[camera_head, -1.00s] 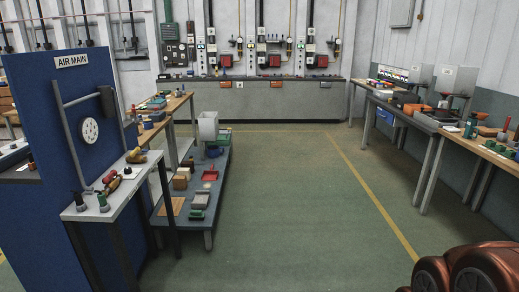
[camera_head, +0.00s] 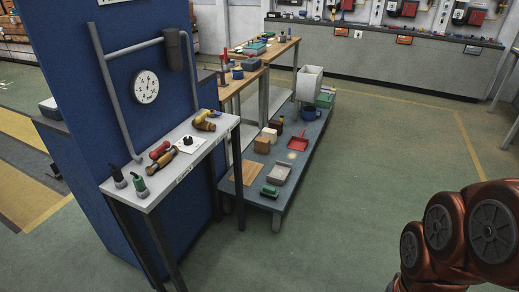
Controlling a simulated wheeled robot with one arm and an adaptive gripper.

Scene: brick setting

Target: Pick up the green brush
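A small green item (camera_head: 270,190), which looks like the green brush though it is too small to be sure, lies at the near end of a low blue-grey bench (camera_head: 307,160). It sits just in front of a pale grey tray-like thing (camera_head: 278,174). My gripper is not in view; only red links of my arm show at the lower right, well apart from the bench.
A narrow white shelf table (camera_head: 205,151) with valves stands left of the bench, against a blue panel (camera_head: 80,100). On the bench are a red dustpan (camera_head: 298,142), a wooden board (camera_head: 246,173) and a white bin (camera_head: 309,84). The green floor right of the bench is clear.

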